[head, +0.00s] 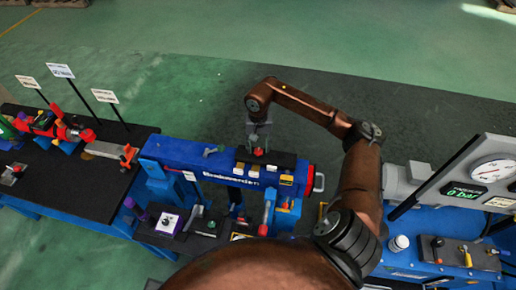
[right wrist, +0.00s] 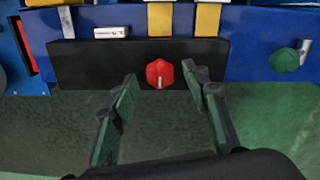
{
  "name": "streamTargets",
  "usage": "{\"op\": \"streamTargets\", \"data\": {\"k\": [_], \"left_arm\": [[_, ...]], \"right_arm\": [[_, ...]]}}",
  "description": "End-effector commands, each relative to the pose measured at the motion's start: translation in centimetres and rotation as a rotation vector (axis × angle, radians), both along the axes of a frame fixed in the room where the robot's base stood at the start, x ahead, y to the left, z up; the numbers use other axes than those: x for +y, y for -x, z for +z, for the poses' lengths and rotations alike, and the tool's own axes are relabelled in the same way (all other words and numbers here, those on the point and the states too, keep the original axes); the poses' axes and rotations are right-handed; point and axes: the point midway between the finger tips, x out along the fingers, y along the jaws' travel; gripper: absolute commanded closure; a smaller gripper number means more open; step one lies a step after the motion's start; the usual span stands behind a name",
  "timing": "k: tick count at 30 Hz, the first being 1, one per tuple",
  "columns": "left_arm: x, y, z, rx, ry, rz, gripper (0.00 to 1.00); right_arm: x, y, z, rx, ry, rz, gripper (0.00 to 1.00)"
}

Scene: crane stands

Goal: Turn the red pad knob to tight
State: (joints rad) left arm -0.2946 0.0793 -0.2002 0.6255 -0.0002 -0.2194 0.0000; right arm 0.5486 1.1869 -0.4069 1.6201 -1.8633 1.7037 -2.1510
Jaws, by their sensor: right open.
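The red pad knob (right wrist: 160,73) is a lobed knob on the face of a black block (right wrist: 80,68), with a small pale mark toward its lower edge in the right wrist view. In the head view the knob (head: 258,152) is a small red spot under my right gripper (head: 258,138). My right gripper is open. In the right wrist view its two fingers stand left and right of the knob, with a gap on each side, so it does not hold it. Whether the fingertips reach the knob's depth is hard to tell. My left gripper is not in view.
The black block sits on a long blue beam (head: 190,155). A green knob (right wrist: 283,61) with a grey lever is right of the red knob. A gauge panel (head: 480,175) stands at the right, and a black bench (head: 75,185) with red parts at the left. Floor beyond the beam is clear.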

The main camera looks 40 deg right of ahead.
Motion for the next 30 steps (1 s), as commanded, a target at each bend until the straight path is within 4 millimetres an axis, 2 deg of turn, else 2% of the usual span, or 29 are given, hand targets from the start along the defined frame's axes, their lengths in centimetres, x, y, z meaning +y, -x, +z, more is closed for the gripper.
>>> {"op": "streamTargets", "data": {"k": [5,13,30], "left_arm": [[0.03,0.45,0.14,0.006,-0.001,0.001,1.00],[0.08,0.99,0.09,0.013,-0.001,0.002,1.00],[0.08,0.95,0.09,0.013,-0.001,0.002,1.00]], "right_arm": [[0.01,-0.02,-1.23,-0.001,-0.001,-0.002,0.57],[0.00,-0.02,-1.38,-0.001,0.000,-0.002,0.57],[0.00,-0.01,-1.34,-0.001,0.000,-0.001,0.97]]}}
